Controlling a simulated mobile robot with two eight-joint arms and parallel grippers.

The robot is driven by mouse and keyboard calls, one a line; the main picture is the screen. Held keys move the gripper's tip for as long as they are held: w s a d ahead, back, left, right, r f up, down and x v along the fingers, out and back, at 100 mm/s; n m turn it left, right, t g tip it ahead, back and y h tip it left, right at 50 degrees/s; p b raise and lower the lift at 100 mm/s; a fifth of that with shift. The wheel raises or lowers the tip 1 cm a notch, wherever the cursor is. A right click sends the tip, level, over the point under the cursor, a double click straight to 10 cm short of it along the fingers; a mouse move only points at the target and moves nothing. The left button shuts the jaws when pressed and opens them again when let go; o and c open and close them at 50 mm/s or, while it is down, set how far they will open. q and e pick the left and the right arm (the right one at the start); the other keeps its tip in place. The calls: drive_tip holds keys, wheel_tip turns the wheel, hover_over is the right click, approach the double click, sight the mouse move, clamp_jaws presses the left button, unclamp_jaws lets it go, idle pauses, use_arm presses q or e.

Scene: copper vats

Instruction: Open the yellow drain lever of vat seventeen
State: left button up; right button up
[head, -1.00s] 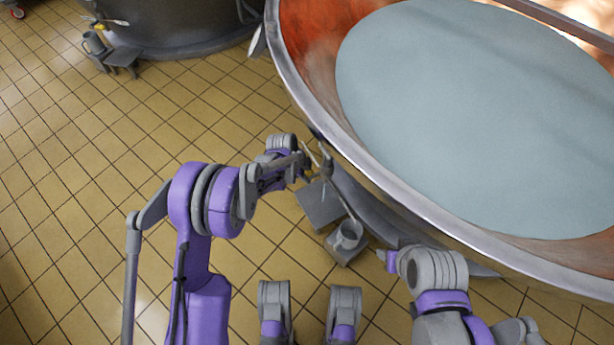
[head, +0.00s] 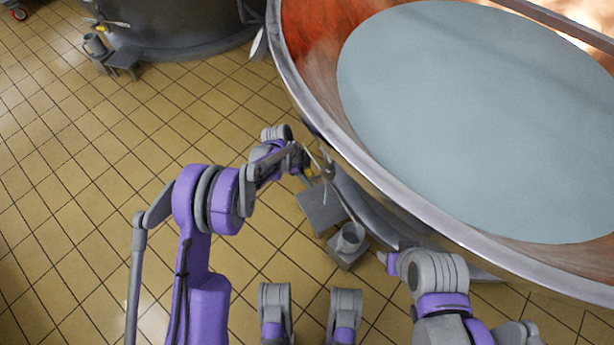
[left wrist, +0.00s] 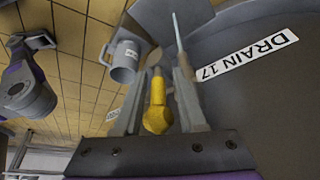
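The yellow drain lever (left wrist: 157,104) of vat seventeen shows in the left wrist view, below the vat wall's label "DRAIN 17" (left wrist: 247,54). My left gripper (left wrist: 160,90) has one finger on each side of the lever, with a visible gap, so it looks open around it. In the head view, my left gripper (head: 305,170) is at the near-left side of the copper vat (head: 287,60), low by its outer wall. A bit of yellow shows there, mostly hidden by the gripper. My right arm is at the lower right; its fingers cannot be made out.
A grey mug (head: 350,238) stands on a low grey stand (head: 345,258) under the vat; the mug also shows in the left wrist view (left wrist: 125,62). A thin pale rod (left wrist: 178,32) stands close beside the right finger. Another vat (head: 175,35) is behind.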

use_arm(q)
drive_tip(key=shift+o, duration=1.1)
drive_tip(key=shift+d, duration=0.3)
drive_tip(key=shift+a, duration=0.2)
drive_tip(key=shift+r, duration=0.1)
drive_tip(key=shift+a+r, duration=0.2)
drive_tip(key=shift+r, duration=0.1)
drive_tip(key=p+v, duration=0.2)
drive_tip(key=v, duration=0.8)
drive_tip(key=shift+p, duration=0.4)
